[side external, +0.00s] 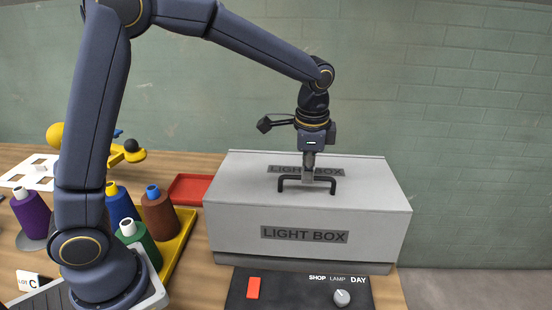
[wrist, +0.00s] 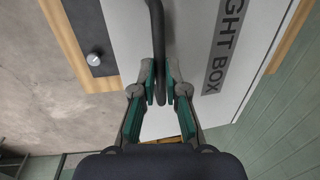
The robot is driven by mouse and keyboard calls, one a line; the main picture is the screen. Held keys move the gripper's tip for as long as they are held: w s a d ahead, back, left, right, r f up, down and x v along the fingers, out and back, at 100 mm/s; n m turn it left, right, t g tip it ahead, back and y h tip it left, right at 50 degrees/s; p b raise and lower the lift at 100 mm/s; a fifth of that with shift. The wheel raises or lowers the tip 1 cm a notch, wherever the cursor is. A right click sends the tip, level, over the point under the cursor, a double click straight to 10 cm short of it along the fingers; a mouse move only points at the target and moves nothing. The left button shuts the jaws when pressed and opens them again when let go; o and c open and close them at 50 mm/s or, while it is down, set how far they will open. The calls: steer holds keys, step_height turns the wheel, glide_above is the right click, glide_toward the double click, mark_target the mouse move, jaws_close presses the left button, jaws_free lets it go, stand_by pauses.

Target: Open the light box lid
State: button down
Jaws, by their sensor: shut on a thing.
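The light box (side external: 290,219) is a large pale grey box with "LIGHT BOX" on its front and top. Its lid (side external: 240,170) has a dark bar handle (side external: 292,183) on top. The lid lies level, with a darker base strip (side external: 300,261) showing below the front. My gripper (side external: 309,178) points down from above and is shut on the handle. In the wrist view, the teal-padded fingers of my gripper (wrist: 159,98) close on both sides of the dark handle (wrist: 159,45). The lid's printed surface (wrist: 195,40) lies beyond them. The inside of the box is hidden.
A dark control panel (side external: 300,290) with a red switch (side external: 253,288) and a knob (side external: 342,297) sits in front. Thread cones stand in a yellow tray (side external: 178,246) at left, near a red tray (side external: 190,189). A green brick wall (side external: 460,120) is behind.

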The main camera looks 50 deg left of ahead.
steer(key=w+a+r+g+h, duration=0.1)
steer(key=w+a+r, duration=0.9)
steer(key=a+r, duration=0.1)
steer(key=shift+w+r+g, duration=0.15)
steer(key=shift+r+g, duration=0.15)
steer(key=shift+r, duration=0.4)
steer(key=c, duration=1.5)
jaws_free()
steer(key=shift+w, duration=0.2)
steer(key=o, duration=0.3)
steer(key=shift+s+d+r+h, duration=0.1)
steer(key=shift+h, duration=0.2)
steer(key=shift+d, duration=0.1)
steer(key=shift+r, duration=0.1)
steer(key=shift+d, duration=0.1)
